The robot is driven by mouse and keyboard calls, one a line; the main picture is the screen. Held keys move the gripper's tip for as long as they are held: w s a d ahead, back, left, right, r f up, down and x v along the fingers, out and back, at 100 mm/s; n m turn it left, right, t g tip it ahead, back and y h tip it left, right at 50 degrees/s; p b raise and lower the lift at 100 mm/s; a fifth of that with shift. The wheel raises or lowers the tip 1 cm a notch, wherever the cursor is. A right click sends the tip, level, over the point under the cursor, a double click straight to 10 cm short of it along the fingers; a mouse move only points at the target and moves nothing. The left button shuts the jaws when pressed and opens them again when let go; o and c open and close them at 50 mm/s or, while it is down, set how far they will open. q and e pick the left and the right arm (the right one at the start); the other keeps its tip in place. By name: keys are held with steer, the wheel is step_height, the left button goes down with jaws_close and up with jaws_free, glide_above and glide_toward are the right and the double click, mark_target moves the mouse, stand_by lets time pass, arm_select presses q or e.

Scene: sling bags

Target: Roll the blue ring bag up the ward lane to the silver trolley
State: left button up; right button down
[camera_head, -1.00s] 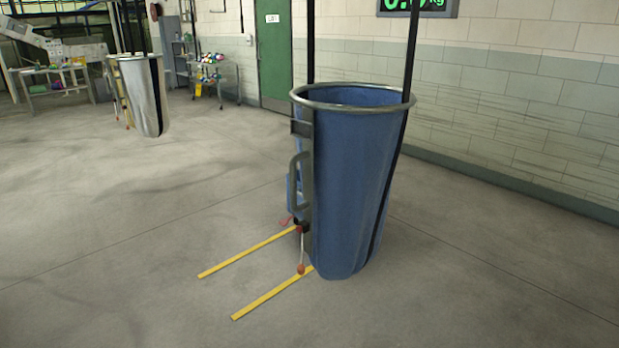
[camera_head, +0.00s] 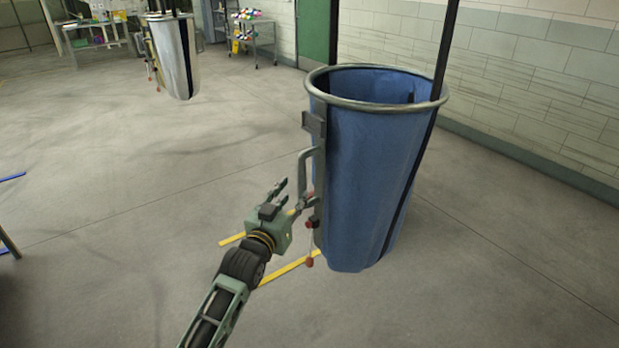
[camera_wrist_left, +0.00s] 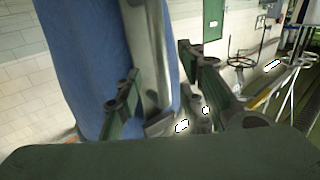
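The blue ring bag (camera_head: 365,170) hangs upright by dark straps from above, its open top held by a grey metal ring (camera_head: 345,103). A grey handle (camera_head: 303,165) is on its left side, with a red-tipped lever (camera_head: 310,262) below. My left gripper (camera_head: 296,194) is open just left of the handle's lower end. In the left wrist view the handle bar (camera_wrist_left: 157,50) shows between the spread fingers (camera_wrist_left: 152,78), with the blue cloth (camera_wrist_left: 80,50) behind; contact cannot be told. A metal trolley (camera_head: 252,42) with colourful items stands at the back. My right gripper is not in view.
A silver-white hanging bag (camera_head: 175,60) is at the back left, near a table (camera_head: 85,22) with items on it. Yellow floor strips (camera_head: 290,268) lie by the blue bag. A block wall (camera_head: 530,80) runs along the right. The floor at left centre is mostly clear.

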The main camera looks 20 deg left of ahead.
mark_target(301, 185)
arm_select(q)
steer(key=shift+w+d+p, duration=0.15)
steer(key=shift+w+p, duration=0.05)
steer(key=shift+w, duration=1.6)
steer(key=shift+w+d+p, duration=0.1)
steer(key=shift+w+p, duration=0.1)
steer(key=shift+w, duration=1.55)
steer(key=shift+f, duration=0.1)
steer(key=shift+c, duration=0.6)
jaws_close()
